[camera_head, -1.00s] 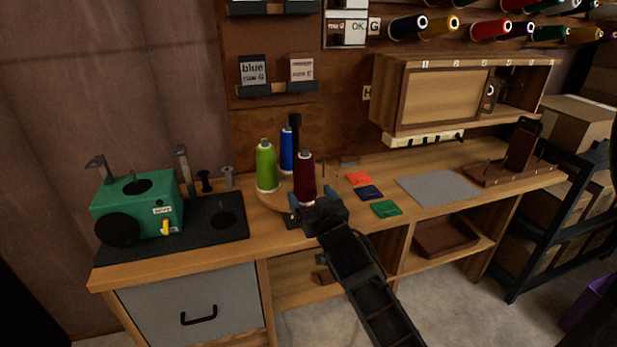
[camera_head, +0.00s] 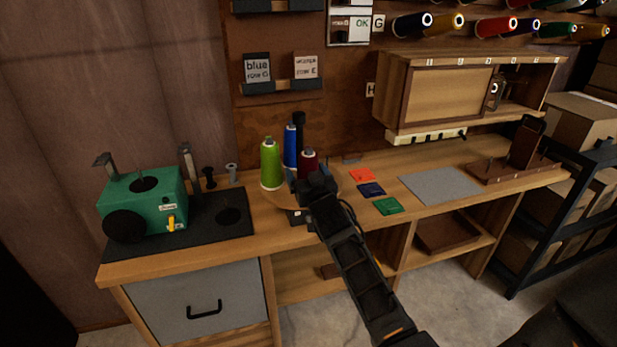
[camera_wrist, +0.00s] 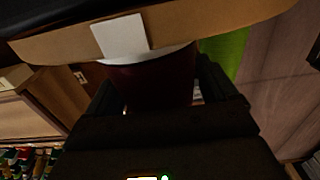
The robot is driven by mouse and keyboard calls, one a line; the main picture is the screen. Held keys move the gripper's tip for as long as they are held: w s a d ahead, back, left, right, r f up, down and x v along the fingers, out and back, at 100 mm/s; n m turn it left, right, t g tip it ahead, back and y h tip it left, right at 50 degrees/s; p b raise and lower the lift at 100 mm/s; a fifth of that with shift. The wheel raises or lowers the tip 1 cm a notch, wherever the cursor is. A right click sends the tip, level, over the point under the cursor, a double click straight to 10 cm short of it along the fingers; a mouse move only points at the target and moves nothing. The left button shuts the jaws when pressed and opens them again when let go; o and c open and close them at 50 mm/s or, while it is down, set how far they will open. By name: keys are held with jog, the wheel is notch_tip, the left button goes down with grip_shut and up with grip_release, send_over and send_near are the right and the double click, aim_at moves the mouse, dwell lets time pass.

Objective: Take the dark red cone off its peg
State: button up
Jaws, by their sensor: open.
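The dark red cone (camera_head: 308,159) stands upright on a round wooden stand (camera_head: 268,197) on the bench, beside a lime green cone (camera_head: 270,167) and a blue cone (camera_head: 289,148). My gripper (camera_head: 304,182) is at the near side of the dark red cone and hides its lower part in the head view. In the wrist view the dark red cone (camera_wrist: 150,82) lies between my two open fingers (camera_wrist: 162,90), with its pale base rim against the stand's edge. I cannot tell whether the fingers touch it. Its peg is hidden.
A green machine (camera_head: 147,203) stands on a dark mat at the left. Orange, navy and green cards (camera_head: 387,206) and a grey mat (camera_head: 440,186) lie to the right. A wooden cabinet (camera_head: 445,95) hangs above the bench. The lime green cone is close beside my fingers.

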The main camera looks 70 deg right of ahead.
jog(key=shift+c, duration=0.2)
jog(key=c, duration=1.1)
jog(key=shift+r, duration=0.1)
notch_tip(320, 180, up, 10)
jog(key=shift+f+p, duration=0.1)
jog(key=shift+p, duration=0.55)
